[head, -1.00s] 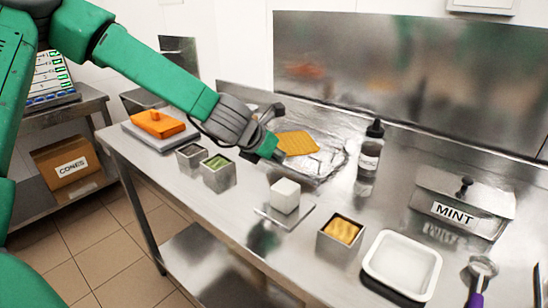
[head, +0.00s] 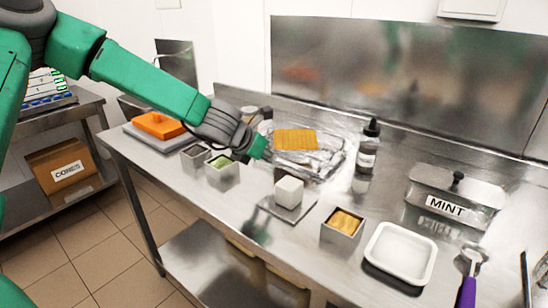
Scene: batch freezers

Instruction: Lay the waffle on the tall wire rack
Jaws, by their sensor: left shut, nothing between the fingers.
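The waffle (head: 295,139) is a flat golden-orange grid piece near the back of the steel counter. It appears to lie flat on top of the shiny wire rack (head: 328,162), though the exact contact is hard to make out. My left gripper (head: 259,146) is just left of the waffle, shut and empty, with a small gap between them. Part of the rack's left side is hidden behind the gripper. My right gripper is not in view.
A dark-capped bottle (head: 367,148) stands right of the rack. A MINT container (head: 455,200) is at right.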

